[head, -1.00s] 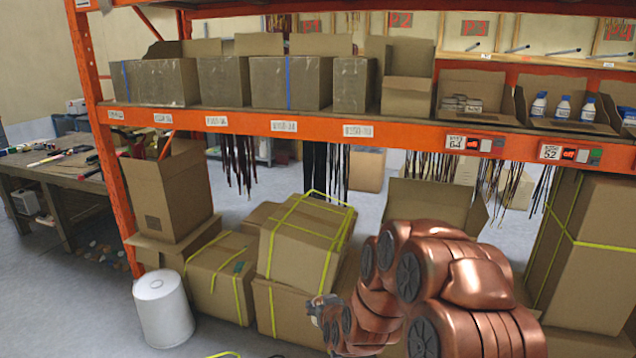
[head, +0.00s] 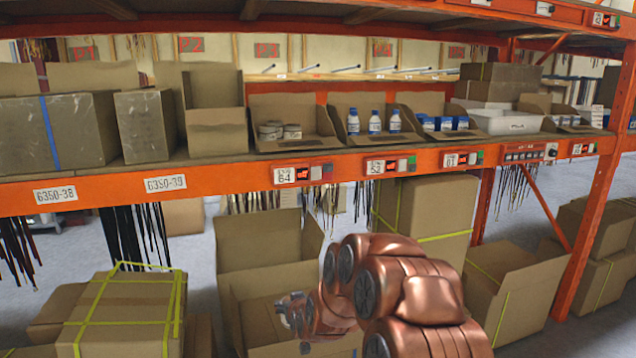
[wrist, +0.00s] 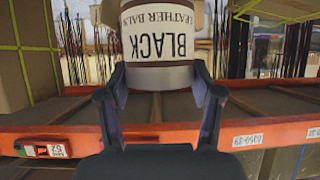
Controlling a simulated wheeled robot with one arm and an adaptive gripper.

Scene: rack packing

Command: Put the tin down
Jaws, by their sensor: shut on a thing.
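The tin (wrist: 160,45) fills the top middle of the wrist view. It has a cream and brown label reading "BLACK LEATHER BALM", which appears upside down there. My gripper (wrist: 160,88) is shut on it, with one dark finger on each side. In the head view my copper arm reaches forward, and my gripper (head: 288,314) appears small at its far end, over or in front of the open cardboard box (head: 268,240) below the shelf. The tin cannot be made out clearly in the head view.
The orange shelf beam (head: 240,182) runs across above my arm. On the shelf, open bins hold grey tins (head: 280,131), white bottles (head: 375,122) and blue-and-white items (head: 443,123). Strapped boxes (head: 125,315) stand lower left, and another open box (head: 515,285) lower right.

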